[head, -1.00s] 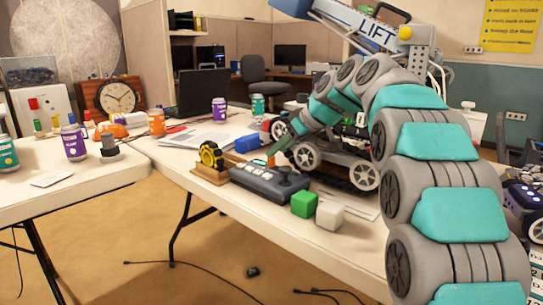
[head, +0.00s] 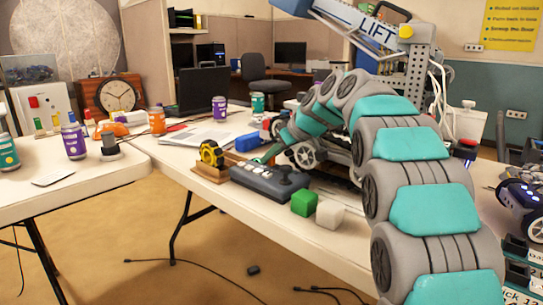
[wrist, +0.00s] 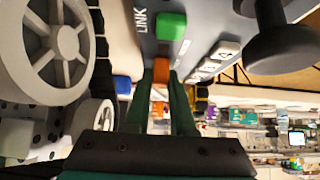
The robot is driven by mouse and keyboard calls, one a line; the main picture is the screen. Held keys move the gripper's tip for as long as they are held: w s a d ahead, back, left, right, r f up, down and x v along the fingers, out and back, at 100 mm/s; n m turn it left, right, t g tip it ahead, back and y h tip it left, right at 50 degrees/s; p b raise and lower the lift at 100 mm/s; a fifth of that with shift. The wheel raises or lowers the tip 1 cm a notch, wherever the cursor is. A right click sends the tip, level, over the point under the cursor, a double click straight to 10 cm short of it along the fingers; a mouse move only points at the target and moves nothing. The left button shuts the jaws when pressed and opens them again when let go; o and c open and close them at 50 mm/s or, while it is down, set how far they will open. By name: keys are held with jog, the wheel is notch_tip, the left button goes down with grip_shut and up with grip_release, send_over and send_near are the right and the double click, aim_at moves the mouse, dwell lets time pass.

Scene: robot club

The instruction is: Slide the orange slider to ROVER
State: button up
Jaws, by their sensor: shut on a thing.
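The grey control box (head: 268,187) lies on the long table. In the wrist view the box (wrist: 205,15) fills the top, with the white word LINK beside a green part. The orange slider (wrist: 161,67) sits at the near end of that face, between my fingertips. My gripper (wrist: 163,84) is shut on it, its two green fingers reaching in from below. In the head view my gripper (head: 262,159) is at the back left edge of the box, and the slider is hidden there. I cannot read a ROVER label in either view.
A dark joystick knob (wrist: 282,52) and white buttons (wrist: 218,55) are on the box. A wheeled rover (wrist: 60,45) stands close beside my fingers. A yellow tape measure (head: 211,154), a green cube (head: 304,202) and a white cube (head: 329,214) are near the box.

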grip_shut()
dwell(0.8)
jog(key=shift+s+d+f+b, duration=0.2)
jog(key=shift+s+d+b, duration=0.1)
jog(key=shift+b, duration=0.35)
jog(key=shift+s+d+b, duration=0.45)
jog(key=shift+d+b, duration=0.2)
jog(key=shift+d, duration=0.05)
jog(key=shift+r, duration=0.1)
jog(key=o, duration=0.7)
grip_release()
jog(key=shift+d, duration=0.1)
jog(key=shift+o, duration=0.2)
jog(key=shift+r, duration=0.1)
